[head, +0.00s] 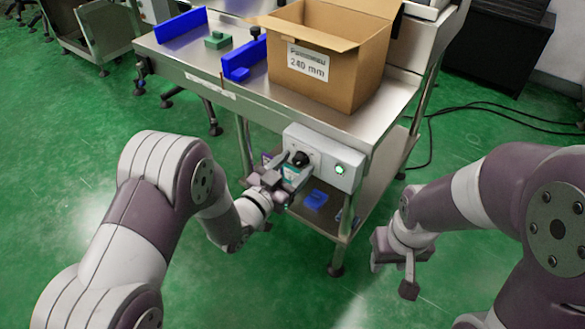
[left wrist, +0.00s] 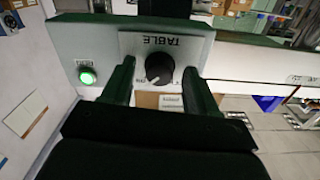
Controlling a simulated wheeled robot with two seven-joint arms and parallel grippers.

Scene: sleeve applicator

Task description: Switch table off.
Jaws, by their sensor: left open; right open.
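A grey control box (head: 325,157) is fixed to the front edge of the metal table (head: 247,97). It carries a black rotary knob (head: 301,158) and a lit green lamp (head: 340,169). In the left wrist view the knob (left wrist: 159,67) sits on a plate (left wrist: 140,44) marked TABLE, and the green lamp (left wrist: 87,77) glows. My left gripper (head: 292,170) is open at the box, its fingers on either side of the knob with visible gaps. My right gripper (head: 408,270) is open and empty, low at the right, away from the table.
An open cardboard box (head: 335,75) labelled 240 mm stands on the table above the control box. Blue guides (head: 243,60) and a green block (head: 217,40) are on the tabletop. A lower shelf (head: 372,187) is beneath. Green floor is free at the left.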

